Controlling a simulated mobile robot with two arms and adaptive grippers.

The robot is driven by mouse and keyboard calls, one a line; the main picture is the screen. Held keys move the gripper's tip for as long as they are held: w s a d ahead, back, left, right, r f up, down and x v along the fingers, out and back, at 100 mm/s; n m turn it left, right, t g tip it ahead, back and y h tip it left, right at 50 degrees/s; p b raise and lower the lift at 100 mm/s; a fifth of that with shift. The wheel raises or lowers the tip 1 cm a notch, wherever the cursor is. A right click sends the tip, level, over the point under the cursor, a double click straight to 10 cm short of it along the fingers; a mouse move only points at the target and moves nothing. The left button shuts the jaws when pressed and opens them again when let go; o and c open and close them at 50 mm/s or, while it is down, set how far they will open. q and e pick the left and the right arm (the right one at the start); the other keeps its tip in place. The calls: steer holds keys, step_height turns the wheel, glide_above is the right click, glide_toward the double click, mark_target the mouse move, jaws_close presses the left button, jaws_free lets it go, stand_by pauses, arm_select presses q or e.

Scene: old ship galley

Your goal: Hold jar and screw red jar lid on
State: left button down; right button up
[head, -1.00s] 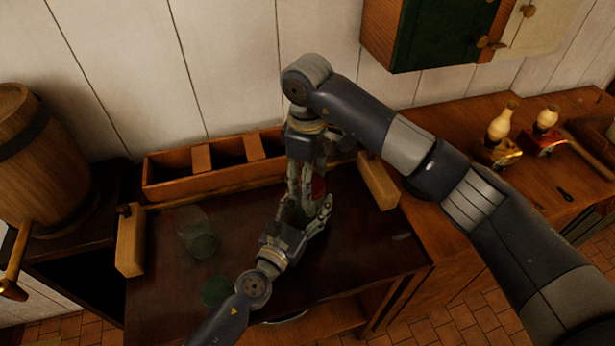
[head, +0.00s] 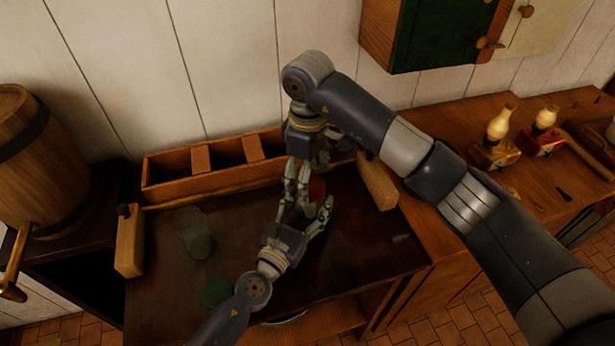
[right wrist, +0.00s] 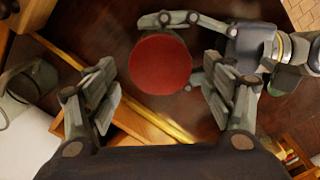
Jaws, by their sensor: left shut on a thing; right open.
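The red lid (right wrist: 160,75) shows as a round red disc in the right wrist view, seen from above. A sliver of the red lid (head: 317,188) shows between the grippers in the head view. My left gripper (head: 308,212) is shut around the jar under the lid; the jar itself is mostly hidden by the fingers and lid. My right gripper (right wrist: 155,100) points down from above, open, with a finger on either side of the lid and gaps to it. A glass jar (head: 199,240) stands apart on the dark worktop, to the left, with a green lid (head: 216,291) near it.
A wooden compartment box (head: 222,178) runs along the back of the dark worktop (head: 170,310). A barrel (head: 35,165) stands at the left. Two oil lamps (head: 500,130) are on the right counter. Wooden blocks (head: 130,240) flank the worktop.

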arm_select(q)
steer(key=shift+f, duration=0.1)
arm_select(e)
steer(key=shift+r, duration=1.95)
steer(key=shift+c, duration=0.3)
